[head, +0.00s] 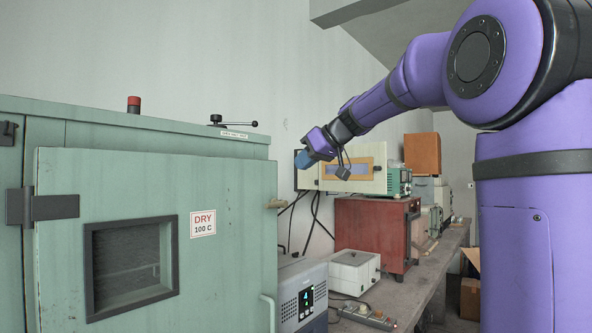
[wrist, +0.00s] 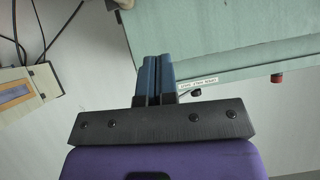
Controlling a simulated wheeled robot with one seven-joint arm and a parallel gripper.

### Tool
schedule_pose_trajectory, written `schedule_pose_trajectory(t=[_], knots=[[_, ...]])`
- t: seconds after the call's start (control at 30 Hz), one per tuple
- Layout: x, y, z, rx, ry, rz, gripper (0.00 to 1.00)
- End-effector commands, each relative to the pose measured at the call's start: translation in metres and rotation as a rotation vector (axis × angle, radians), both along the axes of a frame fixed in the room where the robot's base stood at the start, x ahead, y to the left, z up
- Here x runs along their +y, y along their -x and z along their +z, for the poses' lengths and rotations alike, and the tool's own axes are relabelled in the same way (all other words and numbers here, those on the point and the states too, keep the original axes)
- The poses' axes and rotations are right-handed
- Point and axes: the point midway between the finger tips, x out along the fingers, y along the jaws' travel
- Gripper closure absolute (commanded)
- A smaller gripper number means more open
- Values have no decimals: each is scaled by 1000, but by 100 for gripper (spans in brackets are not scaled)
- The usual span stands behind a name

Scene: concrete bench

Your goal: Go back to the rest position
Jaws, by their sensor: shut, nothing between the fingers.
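My gripper (head: 303,160) is at the end of my purple arm, raised near the back wall, just right of the green oven's top in the head view. In the wrist view my gripper (wrist: 158,62) has its two blue fingers side by side, shut and empty. The fingers appear apart from any object.
A red lever knob (head: 134,104) and a black handle (head: 232,122) stick up from the oven top. Black cables hang by the wall. The concrete bench (head: 420,285) holds several instruments.

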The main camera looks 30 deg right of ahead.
Motion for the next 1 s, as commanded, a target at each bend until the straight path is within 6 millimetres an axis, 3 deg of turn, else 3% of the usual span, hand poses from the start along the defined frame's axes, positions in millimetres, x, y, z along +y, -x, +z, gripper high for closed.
schedule_pose_trajectory(t=[0.67,0.83,1.0], knots=[[4,5,-1,9,-2,-1,100],[38,41,-22,98,-4,-19,100],[84,107,-68,244,8,-71,100]])
